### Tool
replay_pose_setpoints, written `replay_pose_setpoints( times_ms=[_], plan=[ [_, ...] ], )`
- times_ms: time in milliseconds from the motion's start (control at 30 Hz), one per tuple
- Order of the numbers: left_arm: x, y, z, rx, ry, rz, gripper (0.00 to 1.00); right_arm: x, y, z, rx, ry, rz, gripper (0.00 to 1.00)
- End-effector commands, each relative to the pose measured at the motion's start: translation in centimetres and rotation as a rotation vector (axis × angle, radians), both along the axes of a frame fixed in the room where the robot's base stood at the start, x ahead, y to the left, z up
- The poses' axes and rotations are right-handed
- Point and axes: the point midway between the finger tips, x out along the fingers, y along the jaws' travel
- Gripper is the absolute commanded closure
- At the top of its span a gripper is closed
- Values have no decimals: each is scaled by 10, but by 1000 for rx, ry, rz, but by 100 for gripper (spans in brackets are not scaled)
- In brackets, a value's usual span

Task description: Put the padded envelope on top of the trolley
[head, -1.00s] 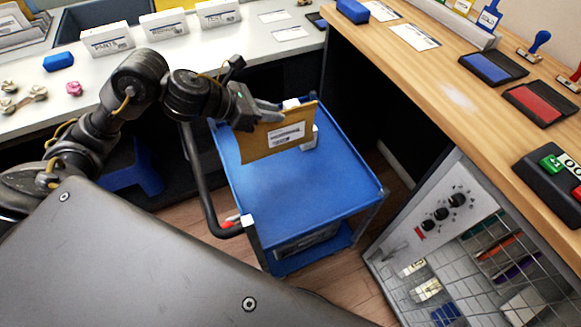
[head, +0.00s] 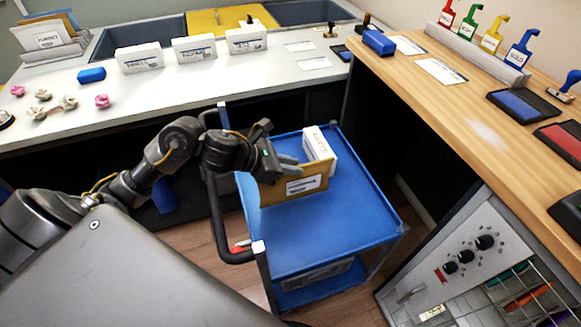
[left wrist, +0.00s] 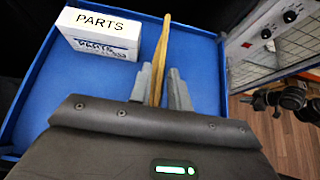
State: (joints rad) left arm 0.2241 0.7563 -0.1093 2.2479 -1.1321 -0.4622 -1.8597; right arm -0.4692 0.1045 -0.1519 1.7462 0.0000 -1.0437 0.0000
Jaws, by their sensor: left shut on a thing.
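The tan padded envelope (head: 285,189) with a white label stands on edge over the blue trolley (head: 340,233) in the head view. My left gripper (head: 288,168) is shut on its upper edge. In the left wrist view the envelope (left wrist: 160,60) shows edge-on between the two fingers (left wrist: 160,85), above the blue trolley top (left wrist: 90,85). Whether its lower edge touches the trolley top I cannot tell.
A white box marked PARTS (left wrist: 98,35) stands on the trolley top; it shows behind the envelope in the head view (head: 319,148). The trolley top's front and right are clear. A wooden counter (head: 440,95) lies right, a white counter (head: 190,85) behind.

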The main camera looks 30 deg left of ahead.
Motion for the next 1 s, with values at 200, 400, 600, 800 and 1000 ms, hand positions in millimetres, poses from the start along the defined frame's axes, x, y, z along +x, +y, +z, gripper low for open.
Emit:
replay_pose_setpoints(
  times_ms=[200, 400, 600, 800, 1000],
  plan=[
    [1, 0, -2, -1, -2, 2, 100, 1, 0, 2, 0, -1, -1, 100],
    [0, 0, -4, 0, -3, 1, 100, 2, 1, 4, 1, -4, -1, 100],
    [0, 0, -5, 0, -2, 0, 68, 3, 1, 9, 2, -5, -1, 100],
    [0, 0, -5, 0, -1, 1, 60, 2, 1, 8, 2, -3, -1, 100],
    [0, 0, -3, 0, -1, 1, 60, 3, 1, 9, 2, -6, -1, 100]
  ],
)
